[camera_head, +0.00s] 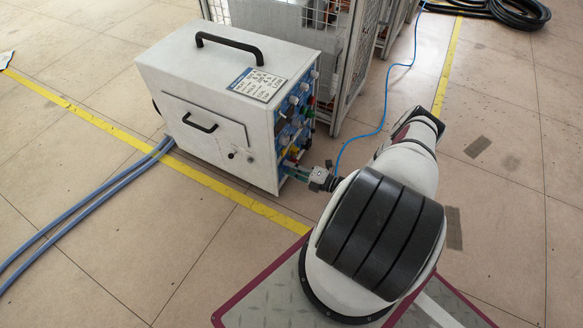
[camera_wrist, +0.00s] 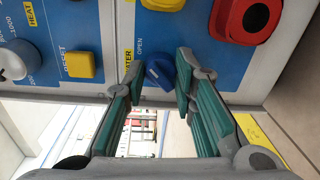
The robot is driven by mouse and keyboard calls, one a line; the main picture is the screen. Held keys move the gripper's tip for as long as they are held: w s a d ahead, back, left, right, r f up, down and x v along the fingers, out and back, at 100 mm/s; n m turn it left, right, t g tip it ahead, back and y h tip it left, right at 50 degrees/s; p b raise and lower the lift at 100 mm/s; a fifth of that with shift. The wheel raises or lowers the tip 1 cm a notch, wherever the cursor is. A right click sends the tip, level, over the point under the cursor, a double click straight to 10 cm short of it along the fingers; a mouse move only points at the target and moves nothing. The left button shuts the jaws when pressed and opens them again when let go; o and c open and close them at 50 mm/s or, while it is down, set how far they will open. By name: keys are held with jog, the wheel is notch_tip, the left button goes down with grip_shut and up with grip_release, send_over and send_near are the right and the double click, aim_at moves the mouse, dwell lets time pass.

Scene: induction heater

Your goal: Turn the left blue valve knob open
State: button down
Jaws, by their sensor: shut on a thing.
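The blue valve knob (camera_wrist: 160,73) shows in the wrist view on the blue control panel, near a yellow label ending in "ATER" and the word "OPEN". My gripper (camera_wrist: 158,80) has teal-padded fingers on both sides of the knob and is shut on it. The right finger lies close against the knob; exact contact on the left side is hard to see. In the head view my gripper (camera_head: 298,173) is at the low front of the white heater cabinet (camera_head: 205,85). The knob cannot be made out there.
A yellow button (camera_wrist: 80,64), a grey knob (camera_wrist: 12,64) and a red-rimmed switch (camera_wrist: 250,20) sit around the blue knob. A mesh cage (camera_head: 350,60) stands behind the cabinet. Blue-grey hoses (camera_head: 90,205) run left. Open floor lies to the right.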

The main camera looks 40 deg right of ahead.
dwell(0.4)
jog(key=c, duration=1.3)
grip_release()
jog(key=v, duration=1.2)
